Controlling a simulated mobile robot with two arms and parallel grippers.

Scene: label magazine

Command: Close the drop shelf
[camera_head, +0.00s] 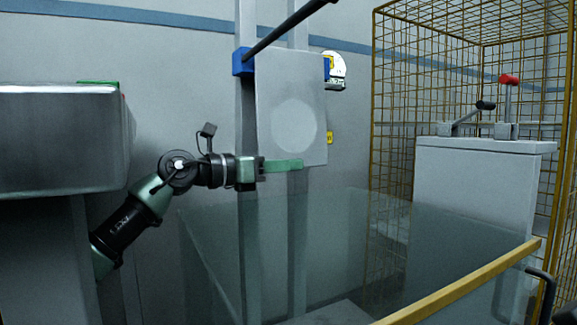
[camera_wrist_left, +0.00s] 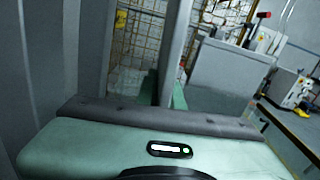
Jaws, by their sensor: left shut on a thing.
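The drop shelf (camera_head: 290,100) appears to be the light grey panel with a pale round patch, in front of two vertical rails in the head view. It looks upright, with its upper corners at blue brackets (camera_head: 243,62). My left gripper (camera_head: 290,164) is at its lower edge, with green fingers reaching right along it. In the left wrist view, the left gripper (camera_wrist_left: 164,90) has one finger on each side of the panel (camera_wrist_left: 173,55), seen edge-on, and is shut on it. The panel hides part of the far finger. My right gripper is not in view.
A black bar (camera_head: 285,28) slopes up right from the left bracket. A glass panel with a yellow rail (camera_head: 465,285) fills the lower right. A grey cabinet with levers (camera_head: 470,190) and a yellow wire cage (camera_head: 395,110) stand right. A metal box (camera_head: 60,140) is left.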

